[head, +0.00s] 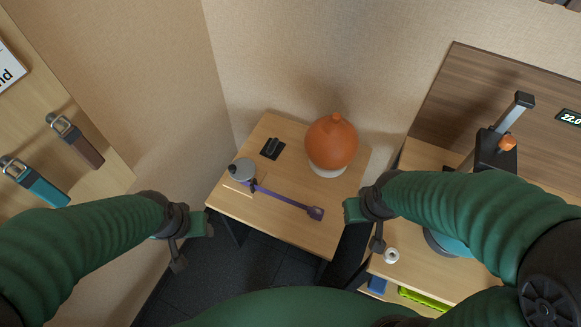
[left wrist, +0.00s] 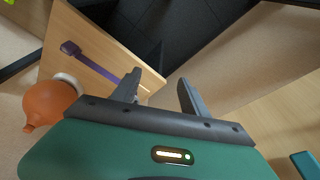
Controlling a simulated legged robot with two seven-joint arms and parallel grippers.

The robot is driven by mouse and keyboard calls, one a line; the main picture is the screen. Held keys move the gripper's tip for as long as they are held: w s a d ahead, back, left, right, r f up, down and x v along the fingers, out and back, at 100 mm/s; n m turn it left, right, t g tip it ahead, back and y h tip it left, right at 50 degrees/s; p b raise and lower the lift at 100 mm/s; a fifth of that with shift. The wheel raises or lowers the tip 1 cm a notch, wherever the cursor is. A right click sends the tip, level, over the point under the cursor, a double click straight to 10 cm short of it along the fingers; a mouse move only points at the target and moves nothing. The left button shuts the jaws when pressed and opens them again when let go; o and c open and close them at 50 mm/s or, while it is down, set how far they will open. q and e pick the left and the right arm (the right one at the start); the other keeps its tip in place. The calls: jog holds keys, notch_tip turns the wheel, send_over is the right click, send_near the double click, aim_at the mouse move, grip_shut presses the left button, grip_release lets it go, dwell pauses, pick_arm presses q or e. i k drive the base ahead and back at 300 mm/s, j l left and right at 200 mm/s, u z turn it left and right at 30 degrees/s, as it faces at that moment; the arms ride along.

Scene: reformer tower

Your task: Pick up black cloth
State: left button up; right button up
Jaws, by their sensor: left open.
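A small black item (head: 272,148) lies near the back left of the small wooden table (head: 290,230) in the head view. It may be the black cloth, but its folds are too small to make out. In the left wrist view I cannot see it. My left gripper (head: 187,245) is left of the table's front corner, apart from the black item. In the left wrist view my left gripper (left wrist: 158,82) is open, with nothing between its fingers. My right gripper (head: 366,232) is right of the table, and its finger gap is unclear.
A desk with a stand (head: 495,150) is at the right. Walls close in behind; straps (head: 75,140) hang at the left.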

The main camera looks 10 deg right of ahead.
aim_at(272, 148)
jog(key=i+j+u, duration=0.1)
jog(key=i+j, duration=0.3)
jog(key=i+j+z, duration=0.4)
jog(key=j, duration=0.25)
jog(key=i+j+z, duration=0.15)
jog(key=i+j, duration=0.15)
